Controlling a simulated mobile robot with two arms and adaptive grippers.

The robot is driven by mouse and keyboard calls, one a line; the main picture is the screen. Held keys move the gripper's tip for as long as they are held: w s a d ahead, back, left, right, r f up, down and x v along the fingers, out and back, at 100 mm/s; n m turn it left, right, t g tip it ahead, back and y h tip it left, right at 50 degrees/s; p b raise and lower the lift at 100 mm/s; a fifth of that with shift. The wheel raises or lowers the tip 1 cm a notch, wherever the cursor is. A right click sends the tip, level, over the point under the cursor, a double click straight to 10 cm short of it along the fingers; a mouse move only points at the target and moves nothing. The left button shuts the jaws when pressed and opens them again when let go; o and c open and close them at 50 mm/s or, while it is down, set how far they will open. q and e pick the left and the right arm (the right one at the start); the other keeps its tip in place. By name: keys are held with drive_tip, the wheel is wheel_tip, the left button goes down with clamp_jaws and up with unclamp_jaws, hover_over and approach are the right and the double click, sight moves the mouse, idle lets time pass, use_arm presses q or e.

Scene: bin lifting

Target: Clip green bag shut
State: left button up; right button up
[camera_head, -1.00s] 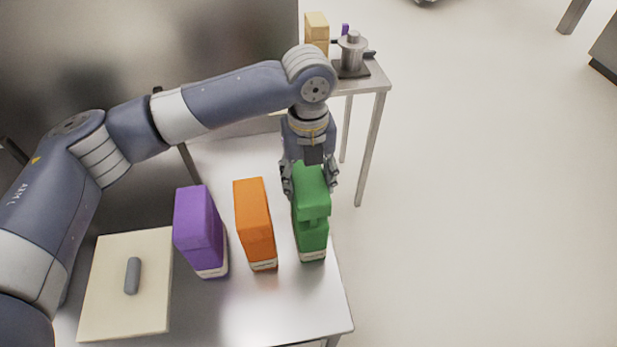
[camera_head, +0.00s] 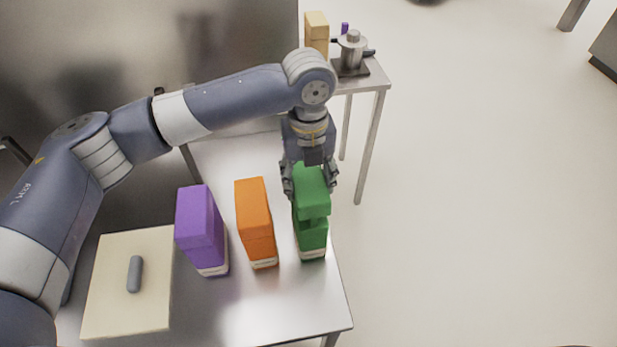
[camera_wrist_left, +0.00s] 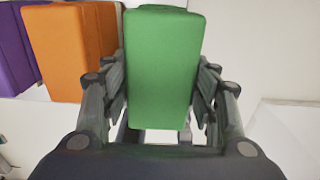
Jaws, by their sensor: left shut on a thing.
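The green bag (camera_head: 313,232) stands upright near the right edge of the metal table. Its upper part is a wide block, with a narrower notched part below it. My left gripper (camera_head: 309,190) points down over the bag with a finger on each side of its upper part, shut on it. The left wrist view shows the green bag's top (camera_wrist_left: 163,65) between the fingers (camera_wrist_left: 160,110). I cannot make out a separate clip on the bag. A small grey bar-like object (camera_head: 134,274) lies on a cream board; I cannot tell whether it is a clip. My right gripper is not in view.
An orange bag (camera_head: 254,215) and a purple bag (camera_head: 200,222) stand left of the green one. The cream board (camera_head: 108,300) lies at the table's left. A side table behind holds a metal pot (camera_head: 352,50) and a tan block (camera_head: 317,30).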

use_arm(q)
drive_tip(key=shift+f, duration=1.8)
idle(0.9)
idle(0.5)
drive_tip(key=o, duration=1.2)
drive_tip(key=shift+c, duration=0.2)
drive_tip(key=shift+o, duration=0.2)
drive_tip(key=o, duration=0.5)
